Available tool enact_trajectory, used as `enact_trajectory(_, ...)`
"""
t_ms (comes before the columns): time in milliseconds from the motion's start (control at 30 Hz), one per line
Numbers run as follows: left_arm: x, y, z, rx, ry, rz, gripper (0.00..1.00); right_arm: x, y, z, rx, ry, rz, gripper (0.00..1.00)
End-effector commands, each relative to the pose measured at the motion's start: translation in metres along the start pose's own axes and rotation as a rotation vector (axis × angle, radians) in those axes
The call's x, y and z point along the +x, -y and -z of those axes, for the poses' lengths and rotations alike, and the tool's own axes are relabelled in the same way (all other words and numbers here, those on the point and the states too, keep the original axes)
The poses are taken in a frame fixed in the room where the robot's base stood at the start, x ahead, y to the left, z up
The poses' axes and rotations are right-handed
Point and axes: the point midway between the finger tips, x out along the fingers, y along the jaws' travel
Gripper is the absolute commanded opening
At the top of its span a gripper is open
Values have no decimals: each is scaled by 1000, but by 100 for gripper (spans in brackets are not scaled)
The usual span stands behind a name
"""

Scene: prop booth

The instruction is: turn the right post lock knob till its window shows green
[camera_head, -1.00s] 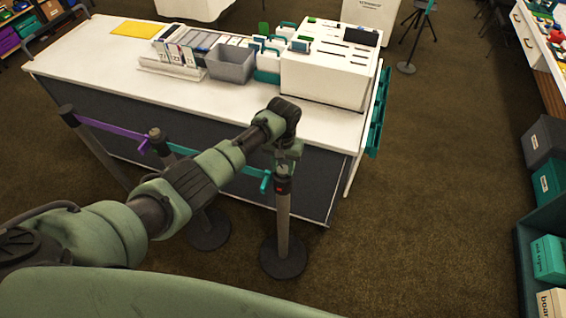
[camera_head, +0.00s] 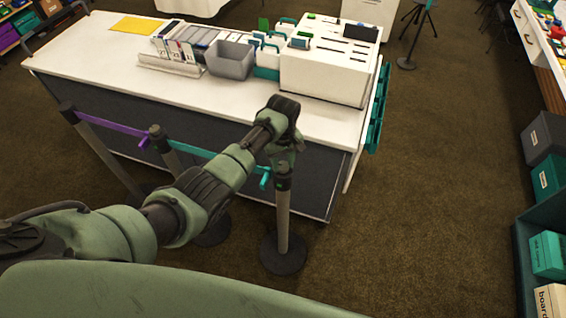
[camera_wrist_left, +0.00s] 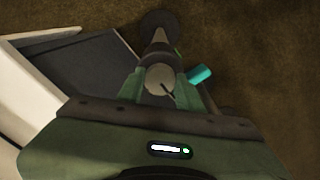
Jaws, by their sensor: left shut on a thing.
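The right post (camera_head: 283,215) stands upright on a round dark base in front of the white table. My left gripper (camera_head: 282,166) is at its top, and the knob is hidden behind it in the head view. In the left wrist view, the pale round knob (camera_wrist_left: 158,79) with a dark line across it sits between the two green fingers of my left gripper (camera_wrist_left: 160,92), which is shut on it. No red shows on the post's head now. A small bright green spot shows beside the post in the wrist view; I cannot tell surely that it is the window.
A teal strap (camera_head: 195,150) runs to the middle post, and a purple strap (camera_head: 105,128) goes on to the left post (camera_head: 95,145). The white table (camera_head: 110,70) stands close behind, with a grey bin (camera_head: 230,60) and a white box. Open carpet lies to the right.

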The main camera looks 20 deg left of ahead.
Motion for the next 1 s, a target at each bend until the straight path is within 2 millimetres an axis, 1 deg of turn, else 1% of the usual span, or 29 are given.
enact_trajectory(500,-3,-1,3,-21,-8,-4,0,0,0,0,0,0,0,57)
enact_trajectory(533,-3,-1,3,-21,-9,-4,39,0,0,0,0,0,0,57)
enact_trajectory(567,-3,-1,3,-21,-8,-3,47,0,0,0,0,0,0,57)
enact_trajectory(600,-2,-1,3,-21,-8,-3,58,0,0,0,0,0,0,57)
enact_trajectory(900,-1,0,1,-20,-4,-1,58,0,0,0,0,0,0,57)
enact_trajectory(1000,-5,-1,1,-20,-4,-2,58,2,0,0,1,0,0,57)
